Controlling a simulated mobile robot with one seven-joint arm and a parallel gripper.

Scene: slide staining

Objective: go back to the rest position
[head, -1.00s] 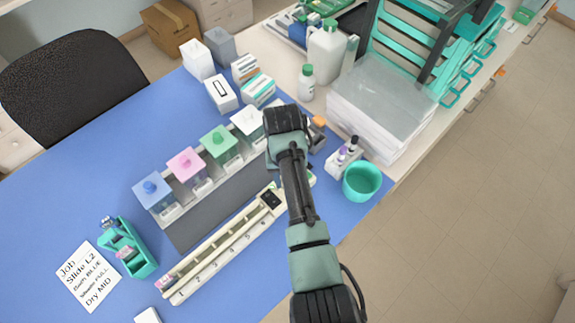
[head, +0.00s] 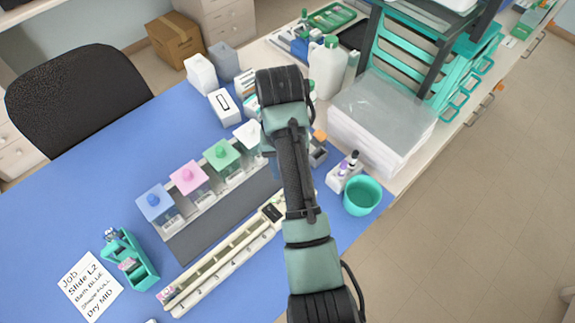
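My arm reaches up from the bottom of the head view over the right part of the blue mat (head: 60,195). My gripper is hidden behind the arm's own links, so its fingers do not show. Staining jars with a blue lid (head: 154,202), a pink lid (head: 188,178) and a green lid (head: 222,154) stand in a row. A jar with a white lid (head: 247,134) is partly covered by my arm. A long cream numbered rack (head: 215,270) lies in front of them.
A teal cup (head: 362,196) and a small vial rack (head: 345,175) stand right of my arm near the table edge. A stack of white sheets (head: 380,120), a white bottle (head: 326,68) and teal shelving (head: 420,60) are behind. The mat's left side is mostly clear.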

